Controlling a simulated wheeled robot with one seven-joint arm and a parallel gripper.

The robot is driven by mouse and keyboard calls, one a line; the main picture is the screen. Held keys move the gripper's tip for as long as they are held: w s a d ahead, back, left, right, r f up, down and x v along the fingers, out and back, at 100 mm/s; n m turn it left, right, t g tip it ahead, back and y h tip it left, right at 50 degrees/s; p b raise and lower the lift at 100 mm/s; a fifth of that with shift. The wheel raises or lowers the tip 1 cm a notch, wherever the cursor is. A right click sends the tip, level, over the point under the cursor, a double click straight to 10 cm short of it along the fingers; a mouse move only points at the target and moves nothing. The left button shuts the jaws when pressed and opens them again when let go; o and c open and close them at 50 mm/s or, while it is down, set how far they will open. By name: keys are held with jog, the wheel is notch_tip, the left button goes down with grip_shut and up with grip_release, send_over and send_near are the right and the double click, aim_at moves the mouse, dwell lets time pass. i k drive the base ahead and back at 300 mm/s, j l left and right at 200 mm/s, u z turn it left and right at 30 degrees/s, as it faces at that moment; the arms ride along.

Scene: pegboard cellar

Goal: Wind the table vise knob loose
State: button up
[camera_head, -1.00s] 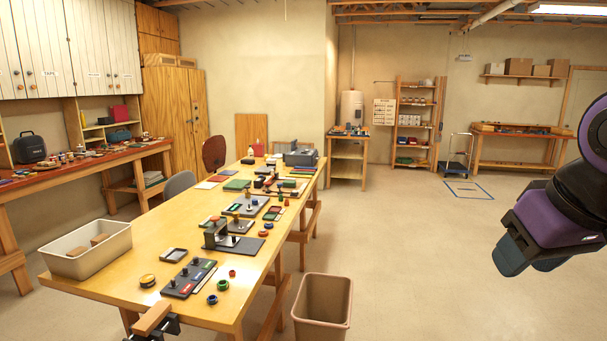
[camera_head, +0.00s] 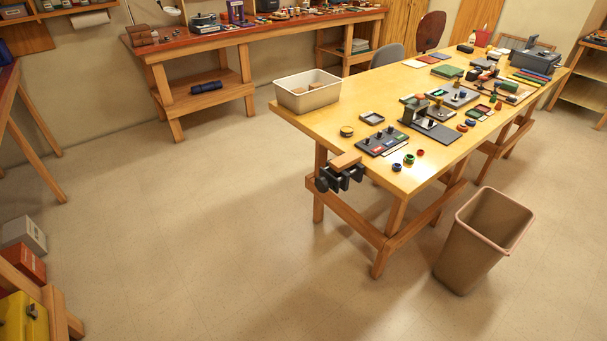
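The table vise (camera_head: 342,176) is a dark metal clamp on the near end of the long yellow wooden table (camera_head: 290,121). A light wooden block (camera_head: 346,160) sits at its top, level with the tabletop. A dark round knob (camera_head: 322,184) shows at the vise's lower left, facing out from the table end. The vise is small in the view, so I cannot tell how far its jaws are apart. My gripper is not in the current head view, and nothing touches the vise.
A tan waste bin (camera_head: 482,240) stands on the floor right of the table end. A white tub (camera_head: 307,93) sits on the table's near left corner. The floor left of the vise is clear. Colored boxes (camera_head: 24,262) stand at the lower left edge.

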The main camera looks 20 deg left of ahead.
aim_at(321, 184)
jog(key=u, duration=1.05)
